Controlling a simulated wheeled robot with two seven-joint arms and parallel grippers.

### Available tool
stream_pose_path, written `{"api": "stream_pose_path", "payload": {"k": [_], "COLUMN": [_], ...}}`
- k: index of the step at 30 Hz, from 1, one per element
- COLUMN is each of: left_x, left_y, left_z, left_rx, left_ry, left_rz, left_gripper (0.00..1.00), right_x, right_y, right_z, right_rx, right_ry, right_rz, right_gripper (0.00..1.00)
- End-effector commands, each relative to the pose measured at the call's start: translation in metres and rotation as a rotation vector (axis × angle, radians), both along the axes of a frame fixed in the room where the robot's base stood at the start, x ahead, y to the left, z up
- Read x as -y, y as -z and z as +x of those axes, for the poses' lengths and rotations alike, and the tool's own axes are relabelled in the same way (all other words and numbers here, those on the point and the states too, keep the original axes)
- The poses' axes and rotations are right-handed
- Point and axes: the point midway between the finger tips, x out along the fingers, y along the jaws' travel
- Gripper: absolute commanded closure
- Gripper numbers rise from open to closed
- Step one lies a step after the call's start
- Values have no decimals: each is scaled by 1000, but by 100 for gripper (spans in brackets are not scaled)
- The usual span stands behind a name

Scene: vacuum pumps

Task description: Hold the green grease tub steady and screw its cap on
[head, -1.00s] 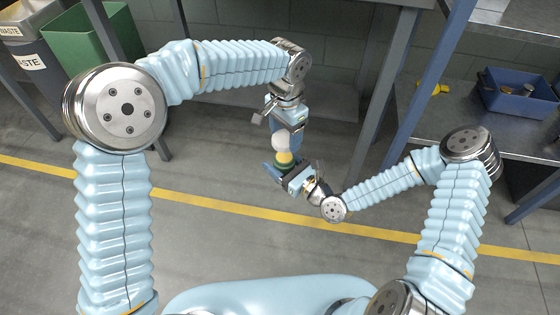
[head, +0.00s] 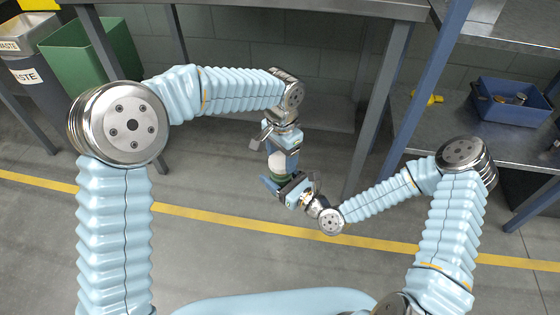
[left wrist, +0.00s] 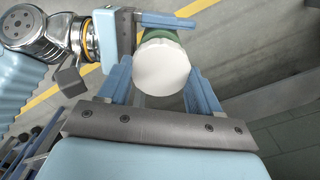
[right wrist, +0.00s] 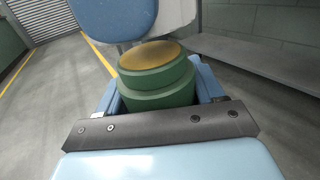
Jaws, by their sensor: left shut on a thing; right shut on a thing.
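The green grease tub (right wrist: 158,84) is upright between the fingers of my right gripper (right wrist: 160,95), which is shut on it. Yellow grease (right wrist: 152,54) shows at its open top. The white cap (left wrist: 162,68) is between the fingers of my left gripper (left wrist: 163,75), which is shut on it. In the head view the cap (head: 277,163) is just above the tub (head: 279,178), with my left gripper (head: 281,153) above and my right gripper (head: 282,184) below. In the right wrist view the cap (right wrist: 178,14) is over the tub's far side, apart from the grease surface.
A steel bench (head: 440,125) at right carries a blue crate (head: 510,105) with small parts and a yellow item (head: 435,99). Its blue post (head: 425,85) stands right of my grippers. A green bin (head: 95,55) and grey waste bins are at far left. The floor in front is clear.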

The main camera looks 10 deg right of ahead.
Motion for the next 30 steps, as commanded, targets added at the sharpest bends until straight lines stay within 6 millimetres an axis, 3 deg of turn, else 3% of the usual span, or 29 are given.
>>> {"api": "stream_pose_path", "payload": {"k": [15,30], "left_x": [0,0], "left_y": [18,18], "left_z": [0,0], "left_rx": [-1,0], "left_ry": [-1,-1], "left_rz": [0,0], "left_gripper": [69,69], "right_x": [0,0], "right_y": [-1,-1], "right_z": [0,0], "right_rx": [1,1], "right_ry": [0,0], "right_rz": [1,1], "right_gripper": [88,88]}}
